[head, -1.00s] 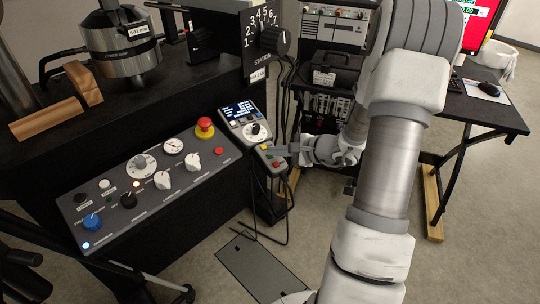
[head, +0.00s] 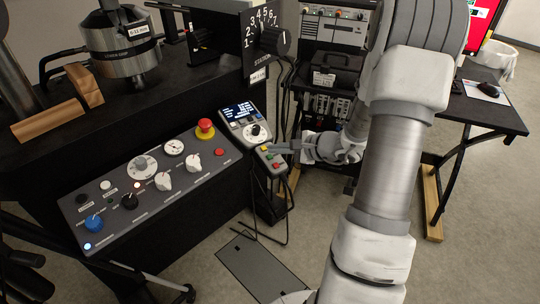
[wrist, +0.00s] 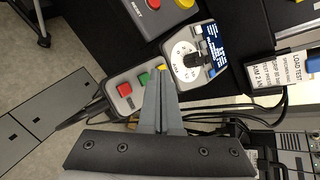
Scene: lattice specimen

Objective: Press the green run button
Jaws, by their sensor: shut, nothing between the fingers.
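The green button (wrist: 144,79) sits between a red button (wrist: 124,89) and a yellow button (wrist: 162,67) on a grey handheld control box with a screen and dial. In the head view the green button (head: 270,157) is small, on the box's lower end. My gripper (wrist: 160,80) is shut and empty. In the wrist view its fingertips lie beside the green button, to its right and close to the yellow one. In the head view my gripper (head: 272,149) reaches in from the right over the button row. I cannot tell whether the fingertips touch the box.
A larger grey control panel (head: 120,222) with knobs and a red emergency stop (head: 205,128) lies left of the box. Cables hang near the box. An equipment rack (head: 322,106) stands behind my gripper. The floor in front is mostly clear, with a grey plate (head: 262,268).

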